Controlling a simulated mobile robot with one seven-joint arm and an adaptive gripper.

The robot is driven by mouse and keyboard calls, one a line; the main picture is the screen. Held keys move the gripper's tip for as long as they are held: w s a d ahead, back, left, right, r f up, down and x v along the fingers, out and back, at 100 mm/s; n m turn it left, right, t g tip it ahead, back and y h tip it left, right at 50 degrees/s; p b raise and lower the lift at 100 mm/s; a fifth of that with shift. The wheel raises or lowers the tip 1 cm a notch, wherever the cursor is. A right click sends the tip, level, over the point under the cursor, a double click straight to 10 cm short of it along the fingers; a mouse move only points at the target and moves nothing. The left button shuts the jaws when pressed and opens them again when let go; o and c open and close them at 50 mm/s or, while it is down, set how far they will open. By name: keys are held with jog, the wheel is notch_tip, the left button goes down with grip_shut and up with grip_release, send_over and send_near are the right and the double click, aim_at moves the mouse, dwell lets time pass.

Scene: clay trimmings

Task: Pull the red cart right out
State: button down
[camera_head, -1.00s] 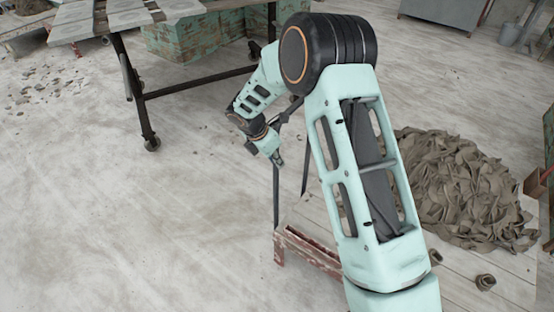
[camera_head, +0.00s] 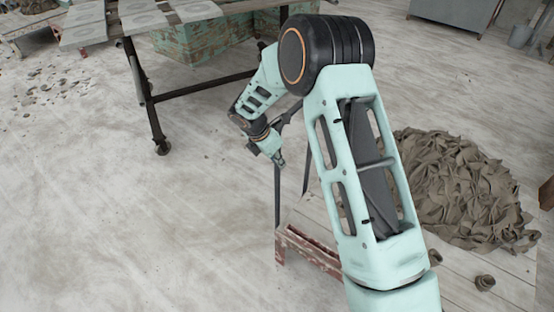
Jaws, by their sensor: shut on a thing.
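The red cart shows at the lower middle and right, with a worn red front edge (camera_head: 308,252) and a pale plank deck (camera_head: 455,290). A brown heap of clay trimmings (camera_head: 455,190) lies on the deck. Two dark upright handle posts (camera_head: 277,200) rise from the cart's left end. My gripper (camera_head: 281,162) is at the top of these posts, shut on the cart's handle. The fingers are small here, and the grip itself is hard to make out. My arm hides the middle of the cart.
Scattered bits (camera_head: 50,90) lie on the floor at far left. A grey cabinet (camera_head: 455,14) and bucket (camera_head: 520,36) stand at the back right. The left floor is open.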

jog(key=shift+w+a+r, duration=0.1)
jog(key=shift+w+a, duration=0.05)
jog(key=c, duration=1.8)
grip_release()
jog(key=shift+c, duration=0.2)
jog(key=v, duration=1.2)
